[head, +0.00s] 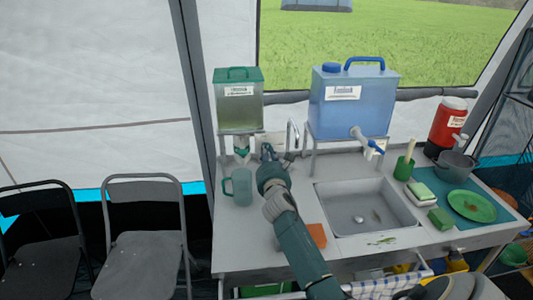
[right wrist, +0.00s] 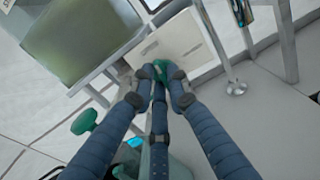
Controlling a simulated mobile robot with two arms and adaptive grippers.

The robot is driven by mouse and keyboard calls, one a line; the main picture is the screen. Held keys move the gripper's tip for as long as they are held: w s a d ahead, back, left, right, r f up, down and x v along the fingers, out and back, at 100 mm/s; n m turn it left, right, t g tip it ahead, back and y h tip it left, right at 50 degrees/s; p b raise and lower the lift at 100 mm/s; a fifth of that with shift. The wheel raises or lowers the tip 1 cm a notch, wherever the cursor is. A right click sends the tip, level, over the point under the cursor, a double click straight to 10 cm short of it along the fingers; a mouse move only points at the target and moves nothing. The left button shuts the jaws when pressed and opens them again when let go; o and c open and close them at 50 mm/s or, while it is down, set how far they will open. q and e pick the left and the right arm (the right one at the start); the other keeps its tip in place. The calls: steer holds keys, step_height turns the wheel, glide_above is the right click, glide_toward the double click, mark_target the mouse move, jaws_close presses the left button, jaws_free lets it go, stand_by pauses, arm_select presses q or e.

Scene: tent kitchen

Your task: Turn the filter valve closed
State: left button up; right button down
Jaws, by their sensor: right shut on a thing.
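The filter is a green-lidded, murky tank (head: 240,105) on a stand at the back left of the counter. Green tap parts (head: 241,152) hang below it. My right gripper (head: 268,153) reaches in just right of these parts. In the right wrist view, my right gripper (right wrist: 159,82) is shut on a small green piece (right wrist: 160,67), which looks like the valve handle; the fingers hide most of it. Another green knob (right wrist: 85,121) shows to its left, apart from the fingers. The valve's exact angle is hard to tell. My left gripper is not in view.
A translucent green mug (head: 238,187) stands left of my right arm. A blue water container (head: 352,100) on its stand, a faucet (head: 293,133) and the sink (head: 365,207) are to the right. An orange block (head: 317,235) lies beside my forearm.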

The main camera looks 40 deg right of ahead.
steer(key=shift+s+d+f+m+b, duration=0.1)
steer(key=shift+m+b, duration=0.3)
steer(key=shift+m, duration=2.35)
steer(key=shift+s+d+m+b, duration=0.15)
steer(key=shift+m+b, duration=0.25)
steer(key=shift+m, duration=2.4)
steer(key=shift+d+f+m+b, duration=0.1)
steer(key=shift+m+b, duration=0.3)
steer(key=shift+m, duration=2.35)
steer(key=c, duration=1.7)
jaws_free()
steer(key=shift+r, duration=0.1)
steer(key=v, duration=1.2)
